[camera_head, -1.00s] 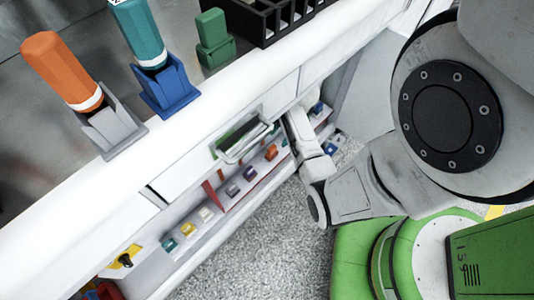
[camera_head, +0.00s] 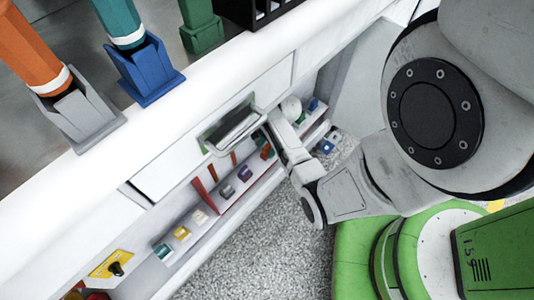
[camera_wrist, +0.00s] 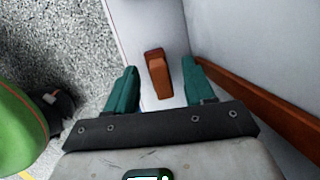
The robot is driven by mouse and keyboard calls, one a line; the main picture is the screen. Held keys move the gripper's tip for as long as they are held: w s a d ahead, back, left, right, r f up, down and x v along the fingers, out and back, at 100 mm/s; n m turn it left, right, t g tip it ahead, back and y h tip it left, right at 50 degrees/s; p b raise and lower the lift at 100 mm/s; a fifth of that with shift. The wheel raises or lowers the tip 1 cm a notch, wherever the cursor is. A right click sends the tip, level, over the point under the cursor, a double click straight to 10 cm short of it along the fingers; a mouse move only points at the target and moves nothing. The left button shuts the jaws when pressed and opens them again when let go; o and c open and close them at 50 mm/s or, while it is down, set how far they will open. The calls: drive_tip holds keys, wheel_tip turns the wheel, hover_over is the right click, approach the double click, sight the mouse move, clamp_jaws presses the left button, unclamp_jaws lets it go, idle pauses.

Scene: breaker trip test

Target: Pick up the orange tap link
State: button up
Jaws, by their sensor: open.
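The orange tap link (camera_head: 266,152) stands on the low shelf under the counter, at the right end of a row of small coloured blocks. In the wrist view it shows as an orange-brown block (camera_wrist: 158,72) on a white surface. My gripper (camera_wrist: 160,70) is open, with one teal finger on each side of the link in the picture. Its nearer end lies between the fingers and its farther end reaches past the tips. I see no contact, and the depth is hard to judge.
The shelf also holds purple (camera_head: 245,173), grey (camera_head: 226,191), white (camera_head: 200,217), yellow (camera_head: 181,233) and teal (camera_head: 162,252) blocks. A brown-red rail (camera_wrist: 250,100) runs close to the right finger. A drawer handle (camera_head: 232,130) sits above the shelf. Grey speckled floor (camera_head: 255,245) is open.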

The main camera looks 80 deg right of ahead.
clamp_jaws()
idle(0.3)
